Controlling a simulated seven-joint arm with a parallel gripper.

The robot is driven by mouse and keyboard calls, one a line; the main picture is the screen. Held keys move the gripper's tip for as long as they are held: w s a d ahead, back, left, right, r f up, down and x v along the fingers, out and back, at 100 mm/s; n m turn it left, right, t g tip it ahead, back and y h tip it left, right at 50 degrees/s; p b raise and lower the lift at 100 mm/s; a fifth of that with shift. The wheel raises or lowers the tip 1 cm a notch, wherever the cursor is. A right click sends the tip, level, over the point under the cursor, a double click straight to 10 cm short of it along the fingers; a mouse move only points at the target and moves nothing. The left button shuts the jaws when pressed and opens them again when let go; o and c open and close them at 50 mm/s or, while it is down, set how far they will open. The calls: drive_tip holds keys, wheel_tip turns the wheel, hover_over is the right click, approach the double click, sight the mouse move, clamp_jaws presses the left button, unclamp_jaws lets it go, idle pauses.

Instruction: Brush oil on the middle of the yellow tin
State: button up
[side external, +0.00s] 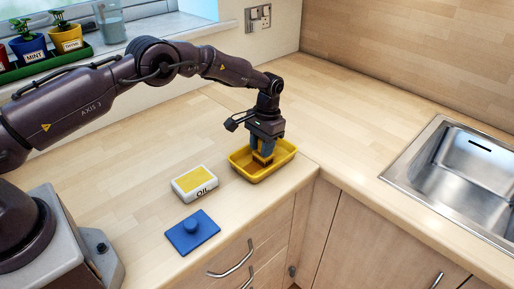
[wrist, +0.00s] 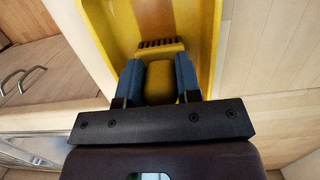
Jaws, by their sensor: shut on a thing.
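The yellow tin (side external: 284,164) is a shallow rectangular tray on the counter near the corner; its wall also shows in the wrist view (wrist: 207,30). My gripper (side external: 262,154) points down over the tin, with blue fingers shut on the yellow handle of a brush (wrist: 160,80). The brush's dark bristle edge (wrist: 161,43) shows inside the tin; I cannot tell for sure whether it touches the tin's floor. A white container labelled OIL (side external: 195,184) with a yellow surface on top stands left of the tin.
A blue lid with a knob (side external: 192,232) lies near the counter's front edge. A metal sink (side external: 450,165) is at the right. Potted herbs (side external: 66,37) and a glass jar (side external: 110,20) stand by the window. The counter behind the tin is clear.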

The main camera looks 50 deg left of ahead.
drive_tip(key=shift+w, duration=1.25)
drive_tip(key=shift+w+r, duration=0.1)
drive_tip(key=shift+w, duration=0.2)
drive_tip(key=shift+s, duration=4.55)
drive_tip(key=shift+r, duration=2.9)
